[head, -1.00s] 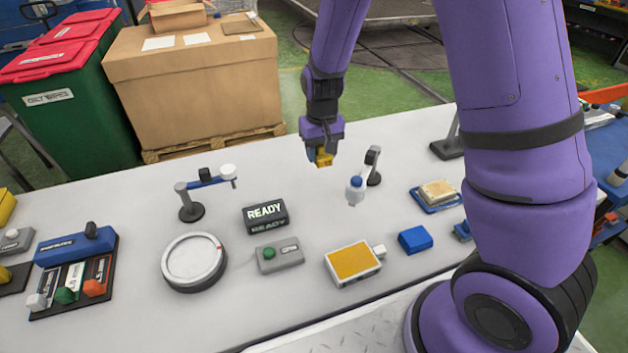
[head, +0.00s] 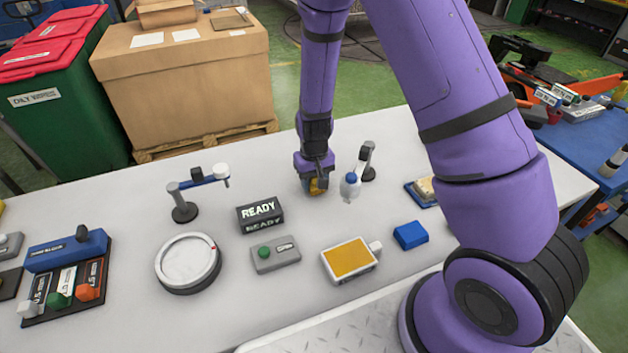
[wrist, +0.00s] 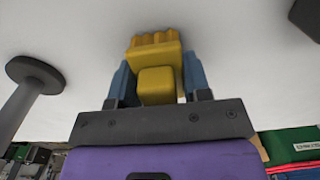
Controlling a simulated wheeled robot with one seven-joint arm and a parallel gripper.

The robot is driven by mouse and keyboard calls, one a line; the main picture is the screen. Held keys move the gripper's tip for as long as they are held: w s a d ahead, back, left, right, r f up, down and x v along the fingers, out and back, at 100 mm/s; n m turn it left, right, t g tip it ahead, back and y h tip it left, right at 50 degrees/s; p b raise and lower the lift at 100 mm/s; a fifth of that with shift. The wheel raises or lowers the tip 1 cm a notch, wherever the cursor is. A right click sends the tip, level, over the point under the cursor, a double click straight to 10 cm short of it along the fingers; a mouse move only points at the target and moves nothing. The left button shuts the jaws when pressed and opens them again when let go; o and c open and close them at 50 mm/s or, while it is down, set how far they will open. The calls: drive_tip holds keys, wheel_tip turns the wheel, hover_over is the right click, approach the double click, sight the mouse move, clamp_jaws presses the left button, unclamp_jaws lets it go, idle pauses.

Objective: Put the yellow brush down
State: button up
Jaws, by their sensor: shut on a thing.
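My gripper (head: 316,184) is shut on the yellow brush (head: 315,187), low over the far part of the white table (head: 120,214), left of the spray bottle. In the wrist view the yellow brush (wrist: 155,62) sits between the two blue fingers of my gripper (wrist: 158,82), its ridged end pointing away from the palm toward the white surface. I cannot tell whether the brush touches the table.
A READY sign (head: 260,214), a round white turntable (head: 188,260), a green-button box (head: 275,254), a yellow-topped pad (head: 349,260) and a blue block (head: 410,235) stand nearer.

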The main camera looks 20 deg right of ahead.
drive_tip(key=shift+f, duration=0.25)
drive_tip(key=o, duration=1)
wheel_tip(320, 180, up, 13)
drive_tip(key=shift+r, duration=0.1)
drive_tip(key=s+d+r+t, duration=0.1)
drive_tip(key=s+r, duration=0.2)
drive_tip(key=r, duration=0.3)
drive_tip(key=s+d+r+t+y, duration=0.1)
drive_tip(key=s+r, duration=0.2)
drive_tip(key=r, duration=0.3)
drive_tip(key=s+d+r, duration=0.1)
drive_tip(key=s+r, duration=0.2)
drive_tip(key=r, duration=0.3)
drive_tip(key=s+d+r+t, duration=0.1)
drive_tip(key=s+r, duration=0.2)
drive_tip(key=s, duration=0.2)
drive_tip(key=s+d+r+t, duration=0.1)
drive_tip(key=s+r, duration=0.2)
drive_tip(key=s, duration=0.3)
drive_tip(key=s+d+r+t+h, duration=0.1)
drive_tip(key=s+d+r, duration=0.1)
drive_tip(key=s, duration=0.4)
drive_tip(key=shift+s+r, duration=0.1)
drive_tip(key=shift+r, duration=0.75)
